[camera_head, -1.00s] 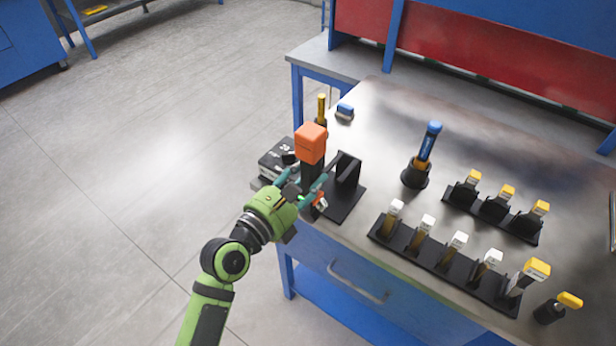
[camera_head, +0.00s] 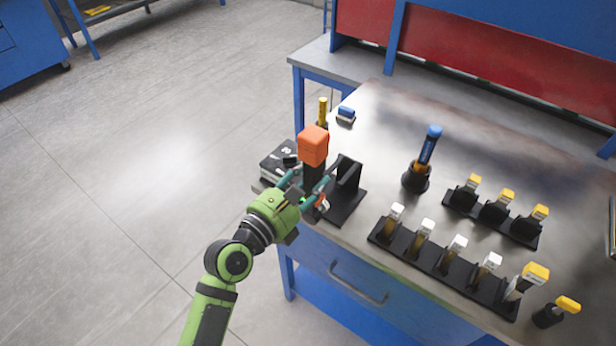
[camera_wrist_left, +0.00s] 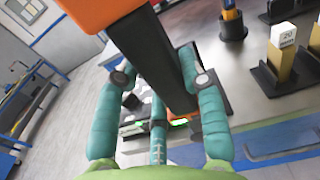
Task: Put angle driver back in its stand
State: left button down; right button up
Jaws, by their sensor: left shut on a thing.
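The angle driver has an orange block-shaped end (camera_head: 313,146) on top and a dark body (camera_wrist_left: 150,55), and it stands roughly upright. My left gripper (camera_head: 309,184) is shut on its dark body; the two teal fingers lie on either side of it in the left wrist view. A black stand (camera_head: 347,190) with a flat base and upright plates is just right of the driver, at the bench's near left edge. The driver's lower end is partly hidden by the gripper in the head view, so I cannot tell if it touches the stand. My right gripper is not in view.
A black box (camera_head: 272,165) lies left of the driver. A yellow-topped tool (camera_head: 322,110) and a small blue item (camera_head: 346,113) are behind it. A blue-handled tool stands in a black holder (camera_head: 415,180). Racks of yellow- and white-topped tools (camera_head: 440,255) fill the right side.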

pick_arm(q)
jog(key=shift+w+d+r, duration=0.1)
jog(key=shift+w+r, duration=0.05)
jog(key=shift+r, duration=0.15)
